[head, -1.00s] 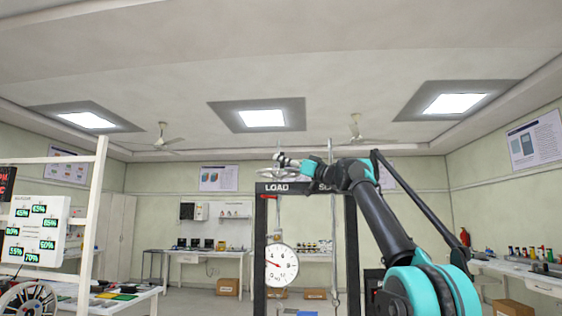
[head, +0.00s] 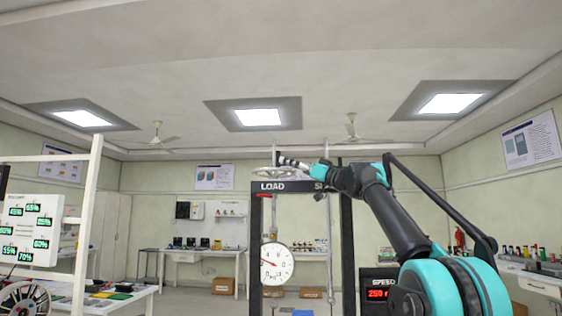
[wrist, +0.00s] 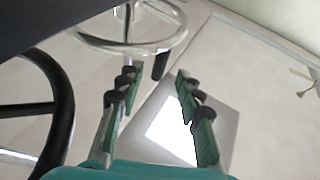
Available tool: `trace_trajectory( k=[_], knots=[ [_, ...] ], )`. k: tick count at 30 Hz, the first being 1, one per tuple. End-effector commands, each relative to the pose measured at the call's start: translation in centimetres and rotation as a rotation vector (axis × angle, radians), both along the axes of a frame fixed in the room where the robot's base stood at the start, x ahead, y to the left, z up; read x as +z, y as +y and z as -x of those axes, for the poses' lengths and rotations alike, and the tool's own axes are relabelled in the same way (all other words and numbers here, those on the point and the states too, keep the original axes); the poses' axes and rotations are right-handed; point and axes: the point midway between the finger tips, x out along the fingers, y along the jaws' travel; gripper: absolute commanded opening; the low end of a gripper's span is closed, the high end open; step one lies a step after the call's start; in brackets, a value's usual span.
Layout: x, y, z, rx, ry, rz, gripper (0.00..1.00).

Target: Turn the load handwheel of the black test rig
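The black test rig (head: 346,240) stands ahead as an upright frame with a LOAD label on its top bar. The pale load handwheel (head: 262,176) lies flat above that bar. It also shows in the wrist view (wrist: 95,42), with a dark handle (wrist: 160,66) hanging from its rim. My gripper (head: 283,160) is at the wheel's right side in the head view. In the wrist view my gripper (wrist: 156,75) is open, its fingers apart. The handle appears between and beyond the fingertips; I cannot tell whether they touch. A white dial gauge (head: 276,263) hangs inside the frame.
A black wheel (wrist: 62,110) stands left in the wrist view, close to the gripper. A SPEED box (head: 379,291) with red digits is right of the rig. A white rack (head: 90,220) with a percentage panel stands left. Benches line the walls.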

Motion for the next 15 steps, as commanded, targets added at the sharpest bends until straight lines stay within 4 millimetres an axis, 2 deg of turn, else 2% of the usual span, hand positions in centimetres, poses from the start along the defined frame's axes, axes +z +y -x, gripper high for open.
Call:
trace_trajectory(
  k=[1,6,10,15],
  knots=[
    [-0.4,-1.0,0.4,-0.003,0.0,0.0,0.36],
    [-1.6,-3.6,1.7,-0.003,0.0,-0.001,0.36],
    [-2.2,-4.8,2.3,-0.002,0.001,0.0,0.36],
    [-2.5,-5.4,2.6,0.001,0.0,0.0,0.36]
  ],
)
